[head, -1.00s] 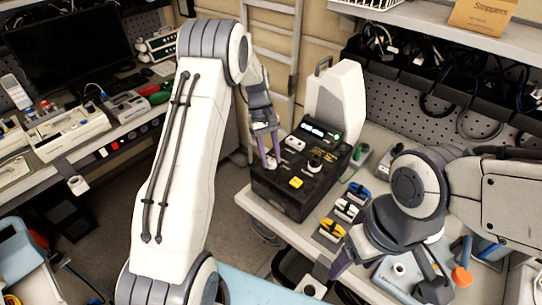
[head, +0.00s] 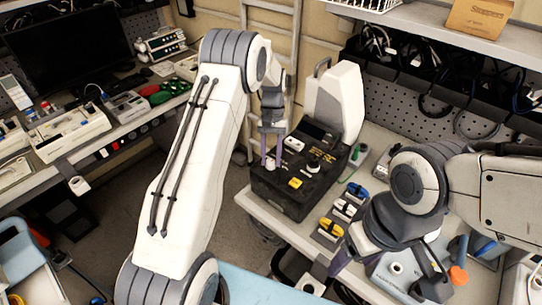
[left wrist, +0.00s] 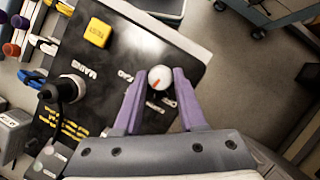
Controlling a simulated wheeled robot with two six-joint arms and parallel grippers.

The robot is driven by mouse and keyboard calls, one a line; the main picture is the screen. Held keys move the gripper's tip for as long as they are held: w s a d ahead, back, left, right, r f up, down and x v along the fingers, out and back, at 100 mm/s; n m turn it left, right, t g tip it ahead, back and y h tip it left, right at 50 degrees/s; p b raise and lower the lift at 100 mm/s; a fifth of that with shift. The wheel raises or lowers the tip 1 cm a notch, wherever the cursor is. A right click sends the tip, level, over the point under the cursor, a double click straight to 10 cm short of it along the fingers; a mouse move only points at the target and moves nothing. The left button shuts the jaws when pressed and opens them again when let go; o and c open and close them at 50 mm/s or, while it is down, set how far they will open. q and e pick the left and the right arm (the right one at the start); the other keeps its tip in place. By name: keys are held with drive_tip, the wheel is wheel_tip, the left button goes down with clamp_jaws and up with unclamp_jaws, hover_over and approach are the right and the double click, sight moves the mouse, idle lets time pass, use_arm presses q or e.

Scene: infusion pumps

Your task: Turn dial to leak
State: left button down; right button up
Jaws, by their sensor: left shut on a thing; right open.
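The black device (head: 283,196) stands on the bench at the centre, with knobs and a yellow button on its top panel; it also fills the left of the left wrist view (left wrist: 110,60). A small round white dial (left wrist: 160,77) with an orange pointer mark sits on the panel. The lettering beside it is too small to read surely. My left gripper (head: 271,162) points down at the panel, its purple fingers (left wrist: 158,80) shut on the dial from both sides. My right gripper (head: 340,258) is open, low at the bench front, away from the device.
A black knob or plug (left wrist: 68,89) and a yellow button (left wrist: 97,32) are on the same panel. Coloured clamps (head: 345,209) lie right of the device. A white housing (head: 337,98) rises behind it. Floor left of the bench is clear.

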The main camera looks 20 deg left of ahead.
use_arm(q)
drive_tip(key=shift+m+y, duration=0.4)
drive_tip(key=shift+m, duration=0.7)
drive_tip(key=shift+c, duration=2.4)
unclamp_jaws()
drive_tip(key=b+v, duration=0.2)
drive_tip(key=v, duration=0.8)
drive_tip(key=shift+r, duration=0.2)
drive_tip(key=shift+w+d, duration=0.1)
drive_tip(key=shift+w, duration=0.05)
